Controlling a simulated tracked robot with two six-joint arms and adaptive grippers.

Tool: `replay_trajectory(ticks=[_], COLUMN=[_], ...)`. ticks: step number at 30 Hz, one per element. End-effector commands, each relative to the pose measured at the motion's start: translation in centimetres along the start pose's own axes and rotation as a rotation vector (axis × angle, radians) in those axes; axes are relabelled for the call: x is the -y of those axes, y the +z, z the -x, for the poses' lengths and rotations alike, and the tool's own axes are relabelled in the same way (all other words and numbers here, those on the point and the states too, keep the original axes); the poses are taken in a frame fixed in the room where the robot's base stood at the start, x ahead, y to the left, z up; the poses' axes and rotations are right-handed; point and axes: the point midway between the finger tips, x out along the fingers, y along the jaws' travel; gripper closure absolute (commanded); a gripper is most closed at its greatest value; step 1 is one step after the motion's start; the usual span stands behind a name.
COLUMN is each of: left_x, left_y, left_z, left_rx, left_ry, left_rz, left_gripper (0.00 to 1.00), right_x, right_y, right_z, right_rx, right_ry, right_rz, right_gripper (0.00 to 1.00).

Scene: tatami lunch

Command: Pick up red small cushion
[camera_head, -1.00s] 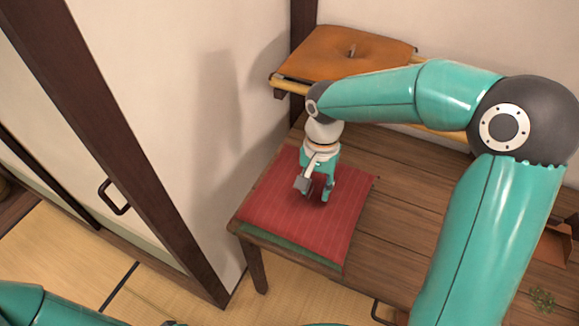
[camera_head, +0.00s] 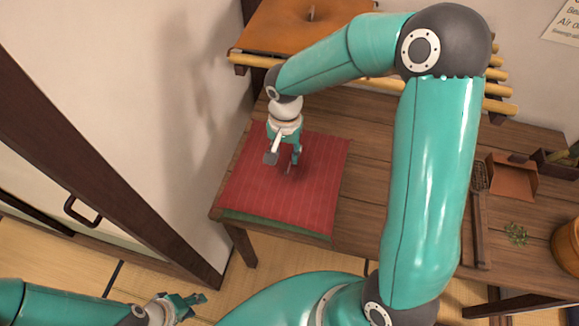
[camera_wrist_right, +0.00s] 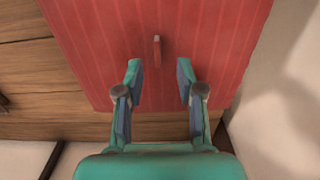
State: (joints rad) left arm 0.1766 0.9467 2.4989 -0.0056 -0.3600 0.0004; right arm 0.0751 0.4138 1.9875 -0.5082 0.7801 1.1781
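The red small cushion (camera_head: 320,195) lies flat on the wooden table at its left end. It has thin stripes and a small upright tab (camera_wrist_right: 157,52) in its middle. My right gripper (camera_head: 284,163) points down over the cushion, open and empty. In the right wrist view the cushion (camera_wrist_right: 215,30) fills most of the upper picture. My open right fingers (camera_wrist_right: 158,80) are on either side of the tab's line, with the tab ahead of them. My left gripper (camera_head: 188,303) is low at the left, away from the table; its opening is unclear.
A green layer (camera_head: 270,226) shows under the red cushion's front edge. An orange cushion (camera_head: 285,28) with a tab lies on a bamboo rack behind. A dustpan (camera_head: 512,178) and a green sprig (camera_head: 516,234) are at the right. A wall and sliding door stand close at the left.

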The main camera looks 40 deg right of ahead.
Motion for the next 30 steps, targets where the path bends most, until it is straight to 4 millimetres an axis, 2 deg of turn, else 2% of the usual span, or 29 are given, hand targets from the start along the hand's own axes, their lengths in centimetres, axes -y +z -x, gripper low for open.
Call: replay_trajectory(ticks=[5,10,15,23,30], left_x=[-0.1,-0.5,-0.5,-0.5,-0.5], left_y=[0.0,0.0,0.0,0.0,0.0], left_z=[0.4,1.3,1.3,1.3,1.3], left_rx=[0.000,0.000,0.000,0.000,0.000], left_ry=[0.000,0.000,0.000,0.000,0.000], left_rz=[0.000,0.000,0.000,0.000,0.000], left_gripper=[0.61,0.61,0.61,0.61,0.61], right_x=[-0.1,-0.4,-0.3,-0.2,-0.2], right_y=[-0.1,-0.4,-0.5,-0.5,-0.5], right_z=[-1.0,-3.2,-5.2,-5.5,-5.4], right_rx=[0.003,0.005,0.002,0.001,0.001], right_ry=[0.002,0.004,0.001,-0.001,-0.001], right_rz=[0.000,0.001,0.001,0.001,0.001], right_gripper=[0.62,0.62,0.62,0.62,1.00])
